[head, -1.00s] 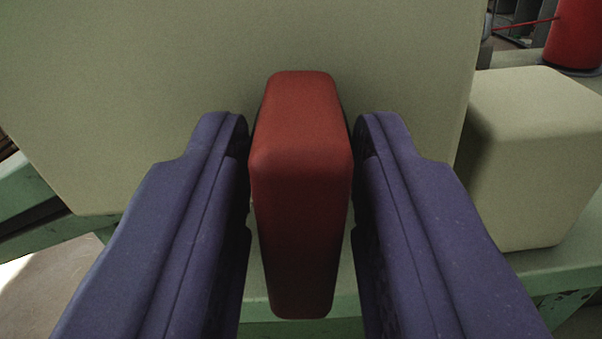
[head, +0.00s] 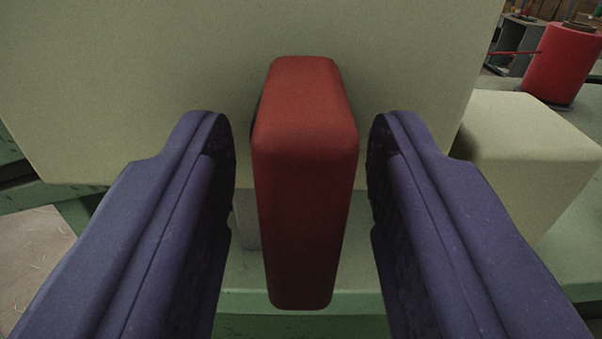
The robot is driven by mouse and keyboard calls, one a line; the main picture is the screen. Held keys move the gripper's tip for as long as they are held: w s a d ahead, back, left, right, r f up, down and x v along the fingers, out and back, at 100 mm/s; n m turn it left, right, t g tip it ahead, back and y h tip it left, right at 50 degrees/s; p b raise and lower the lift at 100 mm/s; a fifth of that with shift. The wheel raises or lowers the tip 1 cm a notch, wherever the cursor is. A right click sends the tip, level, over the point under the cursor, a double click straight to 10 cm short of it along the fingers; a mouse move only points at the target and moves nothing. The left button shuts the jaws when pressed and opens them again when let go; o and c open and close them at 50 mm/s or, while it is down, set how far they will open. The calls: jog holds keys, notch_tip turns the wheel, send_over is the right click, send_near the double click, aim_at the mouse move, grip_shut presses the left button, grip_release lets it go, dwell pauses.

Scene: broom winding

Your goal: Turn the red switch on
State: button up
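The red switch (head: 304,180) is a tall rounded red block in the middle of the head view. It stands out from the face of a large cream box (head: 150,90). My gripper (head: 302,140) has its two purple fingers on either side of the switch. A gap shows between each finger and the switch, so the gripper is open and holds nothing. The side of the switch that meets the box is mostly hidden.
A smaller cream block (head: 530,150) stands to the right of the large box. A red cylinder (head: 562,62) with a thin red rod is behind it. A green bench edge (head: 240,325) runs below the switch. Pale floor (head: 30,255) shows at the lower left.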

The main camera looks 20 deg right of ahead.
jog(key=shift+r, duration=0.1)
jog(key=v, duration=0.8)
jog(key=shift+w, duration=0.1)
notch_tip(320, 180, up, 11)
jog(key=w+a+n+y+b, duration=0.25)
jog(key=y+b, duration=0.45)
jog(key=b, duration=0.4)
jog(key=s+d+r+n+b, duration=0.1)
jog(key=s+r+b, duration=0.3)
jog(key=s, duration=0.5)
jog(key=s+d+r+g+b, duration=0.1)
jog(key=s+d+r+b, duration=0.3)
jog(key=s+r, duration=0.4)
jog(key=shift+s+n, duration=0.35)
jog(key=shift+s, duration=0.65)
jog(key=shift+d+f, duration=0.1)
